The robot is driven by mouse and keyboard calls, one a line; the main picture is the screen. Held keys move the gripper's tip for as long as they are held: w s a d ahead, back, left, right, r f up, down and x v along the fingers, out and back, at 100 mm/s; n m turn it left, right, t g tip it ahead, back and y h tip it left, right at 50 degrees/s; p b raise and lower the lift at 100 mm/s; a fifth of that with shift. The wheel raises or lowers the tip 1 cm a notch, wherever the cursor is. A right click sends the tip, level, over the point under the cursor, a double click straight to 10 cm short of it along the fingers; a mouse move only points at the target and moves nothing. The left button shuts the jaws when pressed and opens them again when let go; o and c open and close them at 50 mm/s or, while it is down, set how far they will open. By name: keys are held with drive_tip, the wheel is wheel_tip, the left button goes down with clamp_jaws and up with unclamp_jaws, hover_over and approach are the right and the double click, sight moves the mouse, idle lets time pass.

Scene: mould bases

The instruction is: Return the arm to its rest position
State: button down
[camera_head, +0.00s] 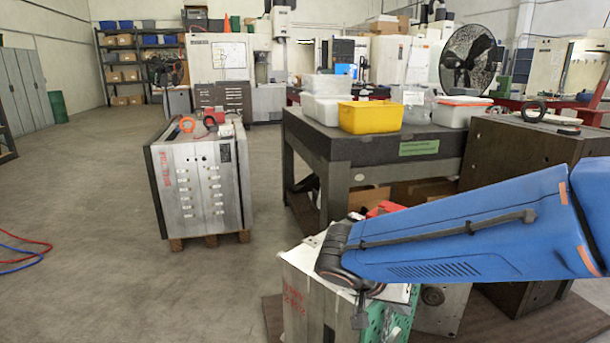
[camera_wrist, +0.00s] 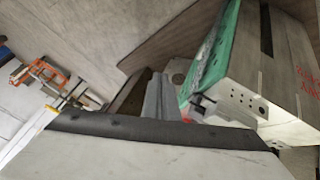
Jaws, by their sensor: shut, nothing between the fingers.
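My blue arm reaches in from the right in the head view, over the near mould base. My gripper (camera_head: 360,318) hangs below the dark wrist joint, beside the green plate of that mould base; it is small and partly hidden by the wrist, and it looks shut and empty. The near mould base (camera_head: 298,290) is a grey metal block with red writing and a green side. It also shows tilted in the wrist view (camera_wrist: 250,80). My arm hides much of its top.
Another mould base (camera_head: 200,185) stands on a wooden pallet at left. A brown block (camera_head: 520,160) stands at right. Red and blue cables (camera_head: 25,255) lie on open floor at left.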

drive_tip(key=s+d+r+n+y, duration=0.1)
drive_tip(key=s+d+n+y, duration=0.2)
drive_tip(key=s, duration=0.4)
drive_tip(key=s+d+r+n+t+y, duration=0.1)
drive_tip(key=s+d+n+y, duration=0.2)
drive_tip(key=s, duration=0.4)
drive_tip(key=shift+d+r+y, duration=0.3)
drive_tip(key=shift+d+y, duration=0.3)
drive_tip(key=shift+d, duration=0.3)
